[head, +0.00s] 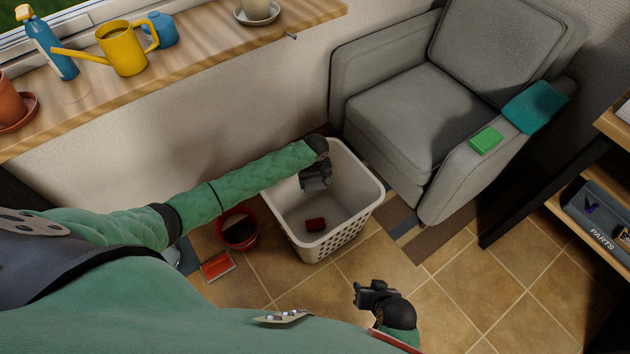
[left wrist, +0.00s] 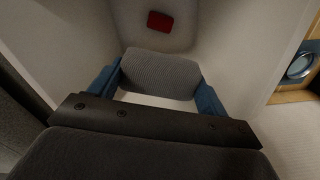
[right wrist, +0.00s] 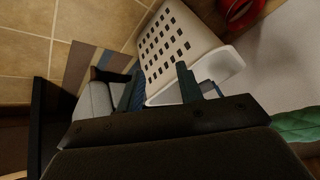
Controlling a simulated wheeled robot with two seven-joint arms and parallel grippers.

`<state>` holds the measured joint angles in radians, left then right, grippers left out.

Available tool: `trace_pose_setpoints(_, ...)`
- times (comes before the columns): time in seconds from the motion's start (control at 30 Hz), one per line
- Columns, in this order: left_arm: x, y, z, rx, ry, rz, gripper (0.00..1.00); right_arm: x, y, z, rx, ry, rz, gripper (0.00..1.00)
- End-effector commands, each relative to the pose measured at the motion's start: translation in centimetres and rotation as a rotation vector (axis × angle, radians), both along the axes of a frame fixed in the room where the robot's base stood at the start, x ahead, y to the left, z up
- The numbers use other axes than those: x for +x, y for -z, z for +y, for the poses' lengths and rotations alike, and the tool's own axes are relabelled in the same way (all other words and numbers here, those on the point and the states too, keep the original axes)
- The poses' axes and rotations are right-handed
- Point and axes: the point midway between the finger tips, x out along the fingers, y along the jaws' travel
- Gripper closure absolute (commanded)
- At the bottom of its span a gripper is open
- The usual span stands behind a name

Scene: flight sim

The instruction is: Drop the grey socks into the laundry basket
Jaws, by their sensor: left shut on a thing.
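The laundry basket (head: 350,234) is white with a perforated wall and stands on the floor in front of the armchair. It also fills much of the left wrist view (left wrist: 80,30) and shows in the right wrist view (right wrist: 165,45). My left gripper (head: 316,184) is over the basket's far left part, near its rim, pointing down inside. It is shut on the grey socks (left wrist: 160,75), a ribbed grey bundle between the blue fingers. The socks are mostly hidden in the head view. My right gripper (head: 362,294) is open and empty, nearer than the basket and to its right.
A small red block (head: 315,224) lies on the basket floor. A red bucket (head: 238,230) and a red dustpan-like item (head: 217,266) stand left of the basket. The grey armchair (head: 400,110) is behind right, a dark-framed shelf (head: 540,185) far right. Tiled floor is clear at front right.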

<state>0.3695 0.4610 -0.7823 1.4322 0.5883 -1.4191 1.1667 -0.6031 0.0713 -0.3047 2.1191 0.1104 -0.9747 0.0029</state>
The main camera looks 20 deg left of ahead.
Motion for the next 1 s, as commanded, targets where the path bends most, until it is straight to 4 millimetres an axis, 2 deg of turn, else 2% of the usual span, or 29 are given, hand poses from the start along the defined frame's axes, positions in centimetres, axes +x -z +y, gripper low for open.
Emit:
trace_pose_setpoints(0.1,0.0,0.4,0.0,0.000,0.000,0.000,0.45,0.0,1.4,0.0,0.001,0.004,-0.008,0.64)
trace_pose_setpoints(0.3,0.0,0.6,0.0,0.000,0.000,0.000,0.45,0.0,2.7,0.1,0.004,0.008,-0.019,0.64)
trace_pose_setpoints(0.7,0.0,0.7,0.0,0.000,0.000,0.000,0.45,0.0,3.0,0.2,0.006,0.010,-0.026,0.64)
trace_pose_setpoints(0.73,0.0,0.7,0.0,0.000,0.000,0.000,0.19,0.0,3.0,0.2,0.006,0.010,-0.026,0.64)
trace_pose_setpoints(0.83,0.0,0.7,0.0,0.000,0.000,0.000,0.00,-0.1,3.0,0.2,0.006,0.010,-0.025,0.64)
trace_pose_setpoints(1.0,0.0,0.7,0.0,0.000,0.000,0.000,0.00,-0.1,3.0,0.2,0.006,0.010,-0.025,0.64)
